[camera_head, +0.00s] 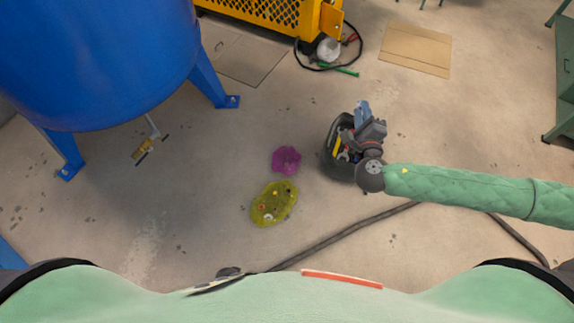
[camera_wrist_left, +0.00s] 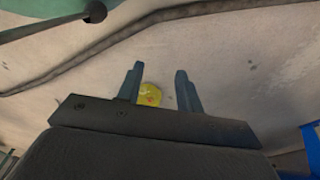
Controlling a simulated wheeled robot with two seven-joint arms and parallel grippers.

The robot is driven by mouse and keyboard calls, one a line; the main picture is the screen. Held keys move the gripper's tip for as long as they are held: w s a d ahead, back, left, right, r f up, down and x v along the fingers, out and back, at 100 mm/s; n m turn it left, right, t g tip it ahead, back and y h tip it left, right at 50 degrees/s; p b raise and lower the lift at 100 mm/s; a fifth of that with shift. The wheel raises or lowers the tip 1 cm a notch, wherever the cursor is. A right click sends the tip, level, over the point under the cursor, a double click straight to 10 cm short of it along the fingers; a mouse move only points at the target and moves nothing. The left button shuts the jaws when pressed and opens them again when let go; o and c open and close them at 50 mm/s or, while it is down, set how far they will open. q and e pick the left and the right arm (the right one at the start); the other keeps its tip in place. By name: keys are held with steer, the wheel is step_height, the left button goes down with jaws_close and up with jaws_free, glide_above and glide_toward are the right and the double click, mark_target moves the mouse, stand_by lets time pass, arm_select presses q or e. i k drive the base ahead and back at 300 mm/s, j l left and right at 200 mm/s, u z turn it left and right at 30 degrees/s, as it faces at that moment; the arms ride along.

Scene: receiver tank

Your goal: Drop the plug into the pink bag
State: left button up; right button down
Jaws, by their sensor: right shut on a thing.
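The pink bag (camera_head: 286,160) lies open and crumpled on the concrete floor near the middle of the head view. My right gripper (camera_head: 362,108) is to the right of the bag and above it in the picture, over a dark tool bin. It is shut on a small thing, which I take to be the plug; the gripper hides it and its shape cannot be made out. My left gripper (camera_wrist_left: 160,88) is open and empty in the left wrist view. It is out of the head view.
A yellow-green bag (camera_head: 274,204) with small items lies just below the pink bag. The black bin (camera_head: 333,158) holds tools. A dark hose (camera_head: 340,236) crosses the floor. A blue tank (camera_head: 100,60) stands at upper left, a yellow machine (camera_head: 270,20) at the back.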

mark_target(292, 157)
steer(key=i+j, duration=0.1)
steer(key=j, duration=0.4)
steer(key=i+j, duration=0.1)
steer(key=j, duration=0.4)
steer(key=i+j, duration=0.1)
steer(key=j, duration=0.35)
steer(key=i+j, duration=0.1)
steer(key=j, duration=0.9)
steer(key=i+u, duration=0.05)
